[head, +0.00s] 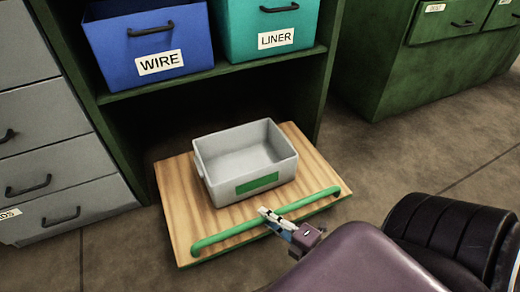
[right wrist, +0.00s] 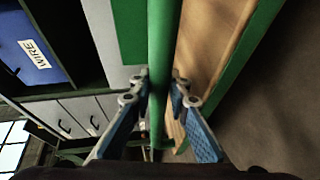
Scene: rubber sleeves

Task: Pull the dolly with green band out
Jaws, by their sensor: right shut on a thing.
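The dolly is a flat wooden board (head: 178,200) with a green front edge and a green handle bar (head: 225,235) along its front. It sits on the floor, its front part outside the shelf unit's lower bay. A grey open bin (head: 222,155) with a green band (head: 257,184) stands on it and looks empty. In the right wrist view the fingers lie on both sides of the green bar (right wrist: 160,35). My left gripper is not in view.
A green shelf unit (head: 325,60) holds a blue WIRE bin (head: 150,45) and a teal LINER bin (head: 265,30) above the dolly. Grey drawers (head: 45,125) stand close at left, a green cabinet (head: 430,60) at right. Brown floor (head: 400,160) is clear between.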

